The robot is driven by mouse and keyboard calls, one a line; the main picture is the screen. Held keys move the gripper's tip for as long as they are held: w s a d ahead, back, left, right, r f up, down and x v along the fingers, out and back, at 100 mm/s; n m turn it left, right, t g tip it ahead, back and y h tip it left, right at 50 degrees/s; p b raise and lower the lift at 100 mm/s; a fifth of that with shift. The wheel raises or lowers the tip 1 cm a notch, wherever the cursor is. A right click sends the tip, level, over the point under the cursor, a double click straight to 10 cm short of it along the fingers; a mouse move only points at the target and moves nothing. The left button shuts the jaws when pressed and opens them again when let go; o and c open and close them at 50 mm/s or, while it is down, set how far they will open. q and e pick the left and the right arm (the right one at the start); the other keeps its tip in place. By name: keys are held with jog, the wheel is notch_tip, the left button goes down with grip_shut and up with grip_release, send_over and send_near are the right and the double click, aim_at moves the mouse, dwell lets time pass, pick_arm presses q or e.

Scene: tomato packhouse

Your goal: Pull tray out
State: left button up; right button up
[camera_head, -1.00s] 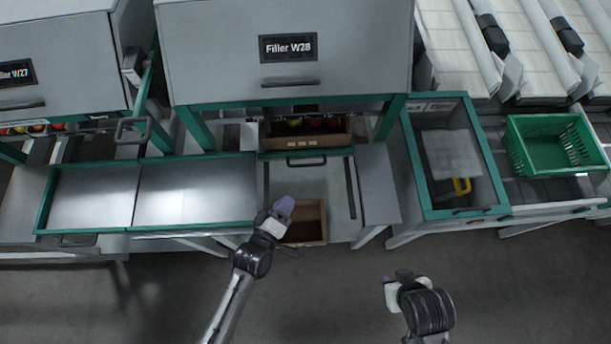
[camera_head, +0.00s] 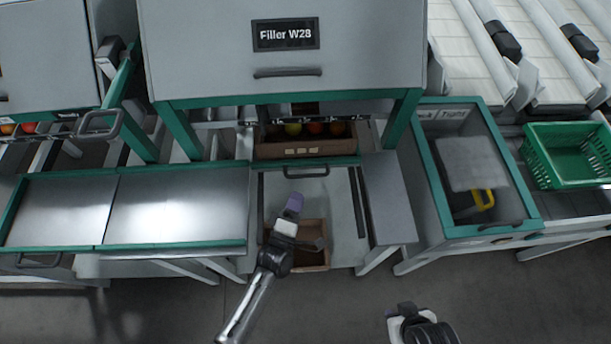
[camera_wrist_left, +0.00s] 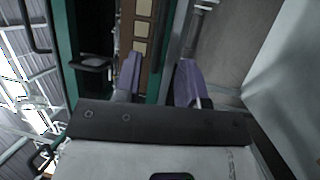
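The tray under Filler W28 has a green front edge (camera_head: 262,163) and a dark bar handle (camera_head: 306,174). A brown box (camera_head: 270,150) with pale labels and red and yellow tomatoes stands just behind that edge. My left gripper (camera_head: 293,204) is just in front of the handle and a little left of its middle, not closed on it. In the left wrist view, its two purple fingers (camera_wrist_left: 159,80) are apart with nothing held between them. The green edge and labelled box show beyond them. My right gripper (camera_head: 400,310) is low in the head view, away from the tray; its fingertips are unclear.
An empty brown box (camera_head: 312,258) sits below the handle, partly behind my left arm. Metal-topped benches (camera_head: 180,205) stand left. A grey side plate (camera_head: 388,198) and a green-rimmed bin (camera_head: 430,165) stand right, with a green crate (camera_head: 570,180) beyond. The floor in front is clear.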

aim_at(306, 175)
pick_arm(q)
jog(key=b+x, duration=0.1)
jog(key=x, duration=0.6)
jog(key=shift+w, duration=0.15)
jog(key=shift+w+d+r+b, duration=0.1)
jog(key=shift+w+d+b, duration=0.1)
jog(key=shift+w+b, duration=0.1)
jog(key=shift+c, duration=0.2)
grip_shut()
